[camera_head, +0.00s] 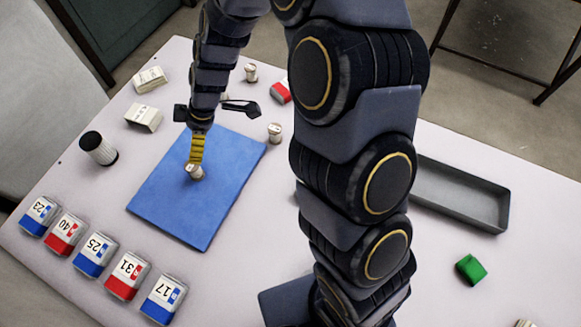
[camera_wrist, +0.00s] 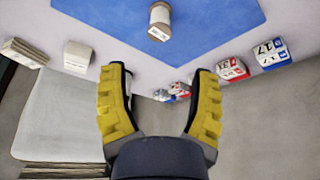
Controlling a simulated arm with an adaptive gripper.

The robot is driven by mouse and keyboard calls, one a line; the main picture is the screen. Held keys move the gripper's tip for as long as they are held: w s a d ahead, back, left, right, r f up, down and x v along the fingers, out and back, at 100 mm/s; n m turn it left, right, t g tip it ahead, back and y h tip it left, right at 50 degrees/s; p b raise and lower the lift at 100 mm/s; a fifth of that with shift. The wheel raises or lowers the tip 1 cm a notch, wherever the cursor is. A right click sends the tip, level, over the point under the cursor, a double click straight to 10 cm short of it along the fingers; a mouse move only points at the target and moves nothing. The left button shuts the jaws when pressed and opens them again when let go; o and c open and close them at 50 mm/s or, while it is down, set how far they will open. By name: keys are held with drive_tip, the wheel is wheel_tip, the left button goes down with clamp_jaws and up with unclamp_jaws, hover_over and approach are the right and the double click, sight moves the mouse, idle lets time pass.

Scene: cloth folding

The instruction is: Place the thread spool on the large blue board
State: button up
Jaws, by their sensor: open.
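A small pale thread spool (camera_head: 194,172) stands on the large blue board (camera_head: 205,220), near its middle. In the wrist view the spool (camera_wrist: 159,22) is beyond the fingertips, standing on the blue board (camera_wrist: 210,22), with nothing around it. My gripper (camera_head: 197,158) is above the board, close to the spool in the head view. In the wrist view my gripper (camera_wrist: 158,72) has its two yellow fingers wide apart and nothing between them.
Several numbered red and blue boxes (camera_head: 96,255) line the near left edge. A black-and-white cylinder (camera_head: 98,148) and white boxes (camera_head: 143,117) stand left of the board. Other small cylinders (camera_head: 274,132) stand to its right. A grey tray (camera_head: 505,212) and green block (camera_head: 470,268) lie far right.

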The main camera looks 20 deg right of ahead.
drive_tip(key=s+d+r+m+g+h, duration=0.1)
drive_tip(key=s+d+r+m, duration=0.4)
drive_tip(key=s, duration=0.3)
drive_tip(key=s+d+r+m+h, duration=0.2)
drive_tip(key=s+d+r+m, duration=0.3)
drive_tip(key=s, duration=0.3)
drive_tip(key=s+d+r+m+g+h, duration=0.1)
drive_tip(key=s+d+r+m, duration=0.4)
drive_tip(key=s, duration=0.4)
drive_tip(key=shift+d+r+m+g, duration=0.3)
drive_tip(key=shift+r+m, duration=0.1)
drive_tip(key=shift+r, duration=0.2)
